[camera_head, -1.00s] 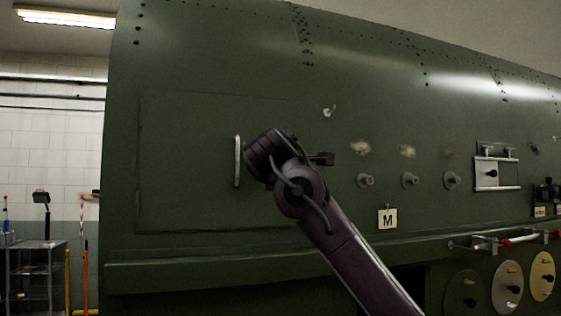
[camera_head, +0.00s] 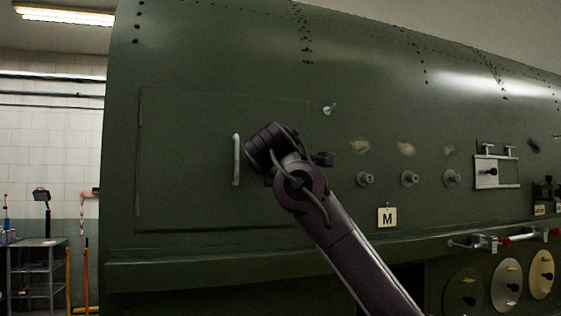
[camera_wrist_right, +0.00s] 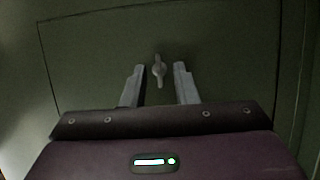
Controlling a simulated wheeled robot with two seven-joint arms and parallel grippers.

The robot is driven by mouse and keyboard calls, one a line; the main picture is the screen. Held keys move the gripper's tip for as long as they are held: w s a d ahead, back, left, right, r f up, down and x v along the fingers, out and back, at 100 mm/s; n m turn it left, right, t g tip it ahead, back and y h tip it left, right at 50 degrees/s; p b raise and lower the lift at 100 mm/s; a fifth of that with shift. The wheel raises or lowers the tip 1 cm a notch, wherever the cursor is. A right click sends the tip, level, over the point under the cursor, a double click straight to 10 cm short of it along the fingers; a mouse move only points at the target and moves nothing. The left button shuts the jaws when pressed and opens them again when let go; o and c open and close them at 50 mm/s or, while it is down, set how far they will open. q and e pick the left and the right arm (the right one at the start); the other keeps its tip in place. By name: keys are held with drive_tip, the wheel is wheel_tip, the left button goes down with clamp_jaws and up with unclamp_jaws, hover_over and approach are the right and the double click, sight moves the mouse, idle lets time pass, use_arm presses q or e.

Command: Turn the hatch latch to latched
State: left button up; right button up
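The hatch (camera_head: 190,115) is a large rectangular green panel in the fuselage side, flush with the skin in the head view. A pale vertical handle (camera_head: 236,160) stands on it, just left of my right arm. In the right wrist view a small grey latch (camera_wrist_right: 158,70) with a round hub shows, its lever lying roughly up and down in the picture. My right gripper (camera_wrist_right: 159,84) is open, with one finger on each side of the latch and visible gaps between. My arm hides the latch in the head view. My left gripper is out of view.
A small silver fitting (camera_head: 329,109) sits right of the hatch. Several round knobs (camera_head: 365,179) and an M placard (camera_head: 387,218) lie farther right. A rail with a red handle (camera_head: 511,239) juts out low at right. A shelf cart (camera_head: 35,268) stands at far left.

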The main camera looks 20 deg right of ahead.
drive_tip(key=b+v, duration=0.4)
drive_tip(key=v, duration=0.3)
drive_tip(key=shift+s, duration=0.4)
drive_tip(key=shift+a, duration=0.1)
